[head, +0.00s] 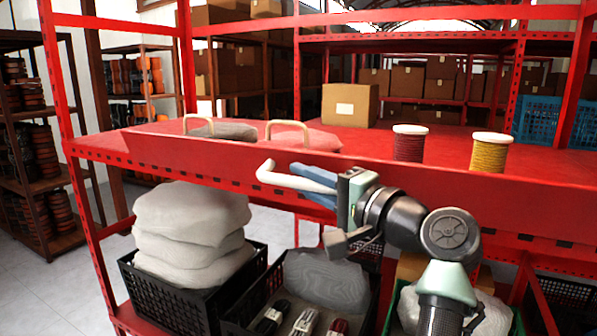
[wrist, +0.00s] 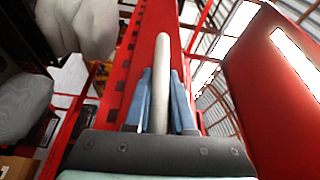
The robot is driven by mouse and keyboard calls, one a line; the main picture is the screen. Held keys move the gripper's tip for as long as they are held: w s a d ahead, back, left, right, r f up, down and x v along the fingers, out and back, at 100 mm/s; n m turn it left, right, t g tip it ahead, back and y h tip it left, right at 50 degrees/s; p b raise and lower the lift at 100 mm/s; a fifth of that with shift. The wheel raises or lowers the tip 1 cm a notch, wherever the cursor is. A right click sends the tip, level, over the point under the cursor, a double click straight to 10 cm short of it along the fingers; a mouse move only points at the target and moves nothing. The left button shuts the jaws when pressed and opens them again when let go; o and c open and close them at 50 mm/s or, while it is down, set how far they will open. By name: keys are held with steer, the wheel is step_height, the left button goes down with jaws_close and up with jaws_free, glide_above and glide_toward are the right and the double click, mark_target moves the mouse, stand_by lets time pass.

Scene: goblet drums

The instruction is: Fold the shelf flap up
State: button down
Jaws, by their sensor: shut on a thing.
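The shelf flap (head: 215,158) is a long red panel along the front edge of the red shelf. It stands above the shelf's front edge in the head view; its exact tilt is hard to tell. A pale bar handle (head: 266,172) is on its front side. My gripper (head: 300,182) reaches in from the right, its blue fingers shut on the handle. In the wrist view the pale handle (wrist: 162,70) lies between my two blue fingers (wrist: 160,85). A red panel (wrist: 265,85) fills the right of that view.
Behind the flap, the red shelf board (head: 350,140) carries a red-brown spool (head: 409,146), a yellow spool (head: 488,154), a cardboard box (head: 350,105) and bags with tan handles. Below are black crates (head: 195,305) with stacked pale sacks (head: 190,225).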

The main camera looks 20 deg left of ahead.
steer(key=shift+w+r+m+g+h+p, duration=0.25)
steer(key=shift+w+m, duration=0.2)
steer(key=shift+m, duration=0.3)
steer(key=shift+w+r+m+g+h+p, duration=0.15)
steer(key=shift+w+r+m+g+h, duration=0.2)
steer(key=shift+m, duration=0.4)
steer(key=shift+d+r, duration=0.1)
steer(key=c, duration=0.8)
jaws_free()
steer(key=shift+w+t, duration=0.1)
steer(key=shift+t, duration=0.2)
steer(key=shift+o, duration=0.2)
steer(key=b+v, duration=0.7)
steer(key=v, duration=0.6)
steer(key=shift+w, duration=0.1)
